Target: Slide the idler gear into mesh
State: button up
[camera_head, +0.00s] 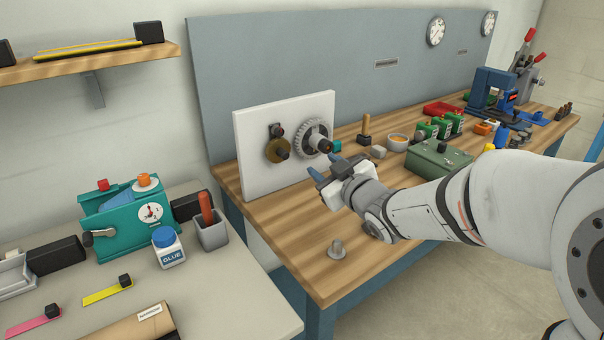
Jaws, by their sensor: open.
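A white upright panel (256,170) stands on the wooden workbench. A brass-coloured gear (272,151) with a dark knob sits on its left part, and a larger grey toothed gear (304,137) with a dark hub sits to the right. Their rims lie close together; I cannot tell whether the teeth mesh. Another small dark knob (277,130) sits above the brass gear. Which gear is the idler is not marked. My gripper (324,168) is open and empty, with blue fingertips, in front of the panel, below and right of the grey gear. It appears apart from both gears.
A green box (440,160), an orange-filled bowl (397,141) and a brass-topped post (365,130) stand to the right. A lower table (230,290) at left holds a teal machine (125,218) and glue bottle (168,246).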

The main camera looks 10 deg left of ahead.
aim_at(287, 158)
jog(key=w+a+y, duration=0.1)
jog(key=a, duration=0.2)
jog(key=w+a+f+n, duration=0.1)
jog(key=a, duration=0.2)
jog(key=w+a+y+b, duration=0.1)
jog(key=w+a, duration=0.1)
jog(key=a, duration=0.1)
jog(key=shift+a+f+n+g+y, duration=0.2)
jog(key=shift+a+n+g+y, duration=0.1)
jog(key=shift+a+n+g, duration=0.1)
grip_shut()
